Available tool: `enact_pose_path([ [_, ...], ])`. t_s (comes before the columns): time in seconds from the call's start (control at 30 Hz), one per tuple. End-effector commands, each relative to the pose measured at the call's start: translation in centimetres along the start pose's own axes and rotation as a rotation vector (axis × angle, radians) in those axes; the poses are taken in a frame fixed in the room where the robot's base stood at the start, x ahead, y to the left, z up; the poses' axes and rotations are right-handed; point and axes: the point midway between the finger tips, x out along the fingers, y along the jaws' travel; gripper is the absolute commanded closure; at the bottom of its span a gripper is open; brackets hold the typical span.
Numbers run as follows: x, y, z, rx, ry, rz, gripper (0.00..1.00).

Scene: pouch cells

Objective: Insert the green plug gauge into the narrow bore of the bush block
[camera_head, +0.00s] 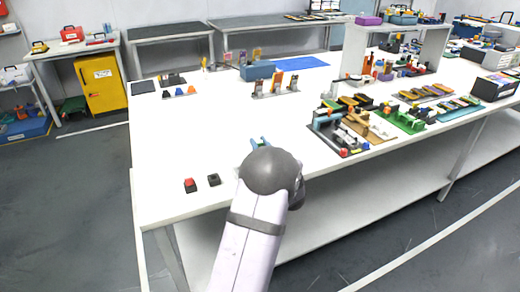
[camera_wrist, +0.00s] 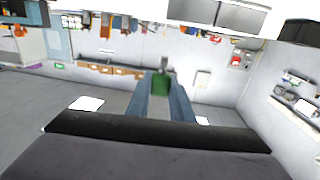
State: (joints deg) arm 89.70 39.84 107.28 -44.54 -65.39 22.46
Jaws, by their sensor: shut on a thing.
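The green plug gauge (camera_wrist: 160,83) is between the two blue-grey fingers of my gripper (camera_wrist: 161,88) in the wrist view. A grey pin sticks out beyond its green body, away from the wrist. In the head view my gripper (camera_head: 260,143) shows only as small blue fingertips past the grey wrist, above the white table; the gauge is too small there to make out. I cannot tell for sure which object is the bush block. A small dark block (camera_head: 214,180) and a dark block with a red top (camera_head: 190,185) stand left of my arm. No bore shows clearly.
The white table (camera_head: 190,140) is largely clear around my gripper. Crowded fixtures (camera_head: 340,128) stand to the right. A blue bin (camera_head: 257,71) and an orange-and-grey rack (camera_head: 276,86) stand at the back. The wrist view faces the room and walls, not the tabletop.

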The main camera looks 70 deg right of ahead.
Motion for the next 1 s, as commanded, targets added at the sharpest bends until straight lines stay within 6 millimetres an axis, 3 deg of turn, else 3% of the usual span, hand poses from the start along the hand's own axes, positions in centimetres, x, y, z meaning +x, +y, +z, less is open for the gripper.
enact_pose_path([
  [0.1,0.4,-0.8,-1.7,-0.003,0.002,-0.043,1.00],
  [0.3,0.4,-1.9,-2.7,0.000,-0.001,-0.087,1.00],
  [0.73,0.3,-1.9,-2.8,-0.001,-0.002,-0.088,1.00],
  [1.0,0.4,-1.9,-1.7,0.000,-0.002,-0.088,1.00],
])
